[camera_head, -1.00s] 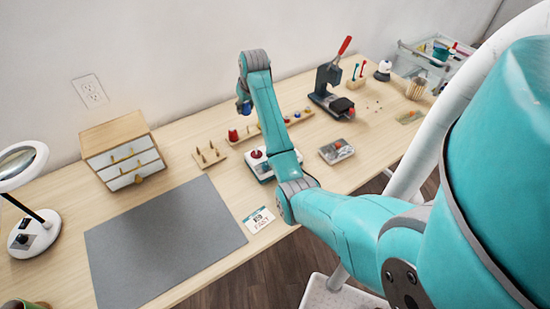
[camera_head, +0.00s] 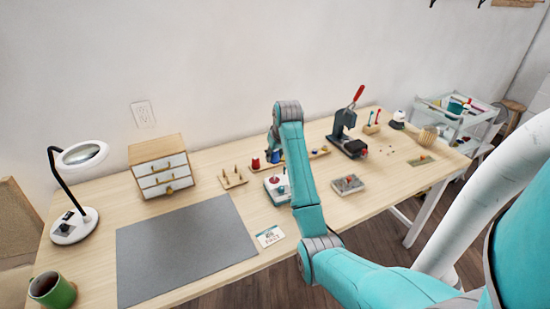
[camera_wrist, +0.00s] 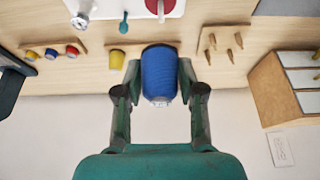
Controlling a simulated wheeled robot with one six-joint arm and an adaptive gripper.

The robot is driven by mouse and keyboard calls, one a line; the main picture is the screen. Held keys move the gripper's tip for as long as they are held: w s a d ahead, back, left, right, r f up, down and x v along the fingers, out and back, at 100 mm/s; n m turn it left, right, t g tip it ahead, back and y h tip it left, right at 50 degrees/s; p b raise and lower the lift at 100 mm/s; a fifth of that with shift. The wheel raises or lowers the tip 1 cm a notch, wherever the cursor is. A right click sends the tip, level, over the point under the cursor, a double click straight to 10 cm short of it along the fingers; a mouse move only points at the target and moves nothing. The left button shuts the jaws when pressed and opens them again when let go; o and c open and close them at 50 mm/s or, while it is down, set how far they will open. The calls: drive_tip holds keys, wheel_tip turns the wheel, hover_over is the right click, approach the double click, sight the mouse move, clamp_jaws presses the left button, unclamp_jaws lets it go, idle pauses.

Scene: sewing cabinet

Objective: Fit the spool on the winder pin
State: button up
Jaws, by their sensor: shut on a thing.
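My gripper (camera_wrist: 160,78) is shut on a blue spool (camera_wrist: 159,73), with one finger on each side of it in the wrist view. In the head view the spool (camera_head: 275,157) shows small below my wrist, near a red cone. The winder (camera_head: 277,188) is a white-topped unit with a red knob, on the table just in front of the spool and partly behind my arm. In the wrist view the winder's white top (camera_wrist: 140,9) is cut off by the upper edge. It carries a teal upright and a silver part. I cannot tell which part is the pin.
A wooden rack (camera_wrist: 95,47) with a yellow spool and smaller coloured pieces lies beside the held spool. A peg board (camera_head: 233,178), drawer cabinet (camera_head: 160,165), press (camera_head: 348,135) and metal tray (camera_head: 347,185) stand around. The grey mat (camera_head: 185,245) is bare.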

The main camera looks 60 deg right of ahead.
sight(275, 163)
drive_tip(key=shift+s+a, duration=0.1)
drive_tip(key=shift+a, duration=0.05)
drive_tip(key=shift+f, duration=2.15)
drive_tip(key=shift+f, duration=2)
idle(3.7)
